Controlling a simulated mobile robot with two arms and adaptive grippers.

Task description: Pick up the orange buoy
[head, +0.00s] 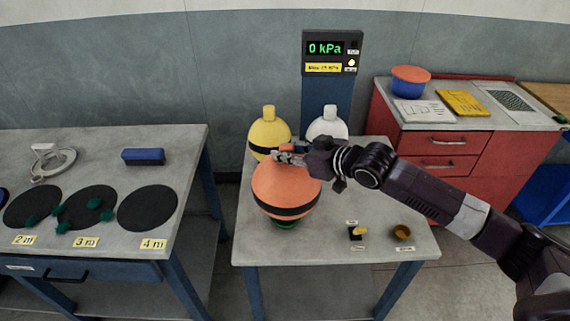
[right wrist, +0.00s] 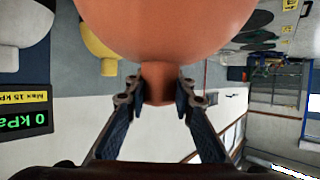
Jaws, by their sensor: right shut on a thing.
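The orange buoy (head: 287,188) is a round ball with a black band, in the middle of the head view on the small grey table (head: 350,277). It looks upright, over a green base (head: 284,223); I cannot tell whether it touches that base. My right gripper (head: 289,152) reaches in from the right at the buoy's top. In the right wrist view the fingers (right wrist: 160,90) are shut on the neck of the buoy (right wrist: 170,25), one on each side. My left gripper is not in view.
A yellow buoy (head: 269,132) and a white buoy (head: 328,124) stand behind on the same table. A gauge display (head: 332,51) reads 0 kPa. A small valve (head: 357,233) and a brown cup (head: 402,232) are front right. A left table (head: 185,143) bears black discs.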

